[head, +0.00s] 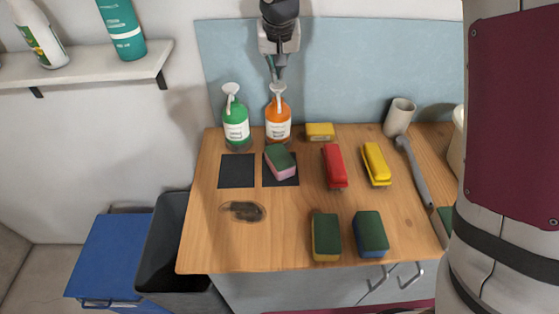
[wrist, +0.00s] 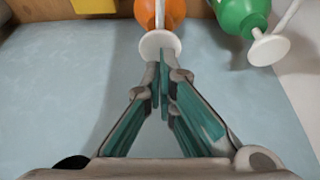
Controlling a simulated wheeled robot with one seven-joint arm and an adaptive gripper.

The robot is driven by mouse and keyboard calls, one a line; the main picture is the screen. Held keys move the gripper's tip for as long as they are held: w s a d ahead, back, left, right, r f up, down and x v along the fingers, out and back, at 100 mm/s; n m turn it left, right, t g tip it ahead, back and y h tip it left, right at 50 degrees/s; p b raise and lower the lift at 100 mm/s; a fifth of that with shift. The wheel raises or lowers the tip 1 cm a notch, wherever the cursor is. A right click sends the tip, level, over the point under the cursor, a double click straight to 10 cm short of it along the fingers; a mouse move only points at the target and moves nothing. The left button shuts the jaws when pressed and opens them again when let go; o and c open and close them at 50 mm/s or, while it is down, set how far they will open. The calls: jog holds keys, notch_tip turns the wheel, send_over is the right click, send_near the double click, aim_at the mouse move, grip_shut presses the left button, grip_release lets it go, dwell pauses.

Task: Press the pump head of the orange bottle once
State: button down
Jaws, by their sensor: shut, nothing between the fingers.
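The orange bottle (head: 278,129) stands upright at the back of the wooden counter, with a white label and a white pump head (head: 278,88). My gripper (head: 276,74) is shut and empty, pointing down right above that pump head. In the wrist view, the white pump head (wrist: 160,44) shows at the closed fingertips (wrist: 160,72), with part of the orange bottle (wrist: 165,12) behind it. I cannot tell whether the fingertips touch the pump head.
A green pump bottle (head: 236,128) stands close to the left of the orange one. A yellow sponge (head: 320,131) lies to its right, and a green-and-pink sponge (head: 280,160) in front on a dark square. Red (head: 334,165) and yellow (head: 377,163) objects lie further right.

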jog(key=shift+f, duration=0.15)
jog(key=shift+f+b, duration=0.4)
jog(key=shift+f, duration=0.8)
jog(key=shift+r, duration=0.1)
jog(key=shift+r+p, duration=0.45)
jog(key=shift+r, duration=0.75)
notch_tip(320, 180, up, 6)
jog(key=p, duration=0.1)
dwell(0.5)
